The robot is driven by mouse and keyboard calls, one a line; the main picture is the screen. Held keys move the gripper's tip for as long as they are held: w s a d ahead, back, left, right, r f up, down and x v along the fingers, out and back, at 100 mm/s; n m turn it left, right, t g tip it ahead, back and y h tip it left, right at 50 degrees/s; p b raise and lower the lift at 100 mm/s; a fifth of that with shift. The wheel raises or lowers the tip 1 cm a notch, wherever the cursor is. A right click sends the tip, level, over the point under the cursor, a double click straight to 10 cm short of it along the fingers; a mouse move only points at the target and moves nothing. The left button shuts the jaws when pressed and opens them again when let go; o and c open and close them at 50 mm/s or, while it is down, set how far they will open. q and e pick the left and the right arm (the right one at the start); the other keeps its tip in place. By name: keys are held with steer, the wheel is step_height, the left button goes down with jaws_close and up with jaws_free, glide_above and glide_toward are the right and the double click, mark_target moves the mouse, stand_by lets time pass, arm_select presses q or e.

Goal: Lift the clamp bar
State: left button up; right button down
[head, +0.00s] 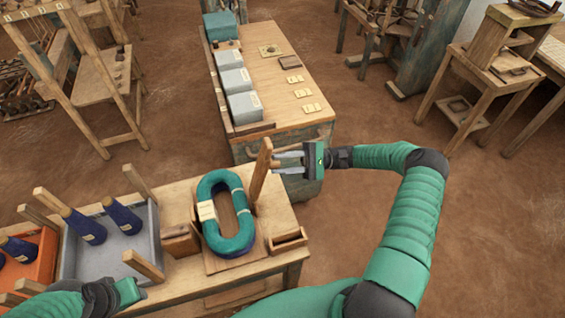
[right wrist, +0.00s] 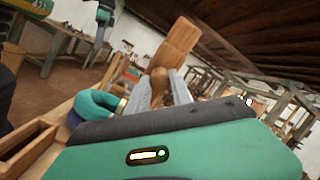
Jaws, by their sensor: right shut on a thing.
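The clamp bar (head: 261,170) appears to be the wooden bar standing up, slightly tilted, at the right end of the near bench, beside a teal yarn hank (head: 246,228). My right gripper (head: 277,160) reaches in from the right and is shut on the bar's upper part. In the right wrist view wood (right wrist: 178,45) shows beyond the two grey fingers (right wrist: 163,92). The bar's lower end is close to the hank and its board; I cannot tell whether it touches them. My left gripper (head: 128,292) is low at the left over the bench's front; its fingers are not clear.
A grey tray (head: 68,262) with blue cones and an orange tray (head: 46,258) stand at the left, with upright wooden pegs around them. A small wooden box (head: 288,241) sits right of the hank. Behind is a table (head: 262,75) with grey boxes.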

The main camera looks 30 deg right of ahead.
steer(key=shift+f, duration=0.15)
steer(key=c, duration=1.5)
jaws_free()
steer(key=o, duration=0.3)
steer(key=shift+d, duration=0.1)
steer(key=shift+o, duration=0.4)
steer(key=shift+w+d, duration=0.1)
steer(key=shift+d, duration=0.05)
steer(key=b+v, duration=0.9)
steer(key=v, duration=0.8)
steer(key=shift+w, duration=0.15)
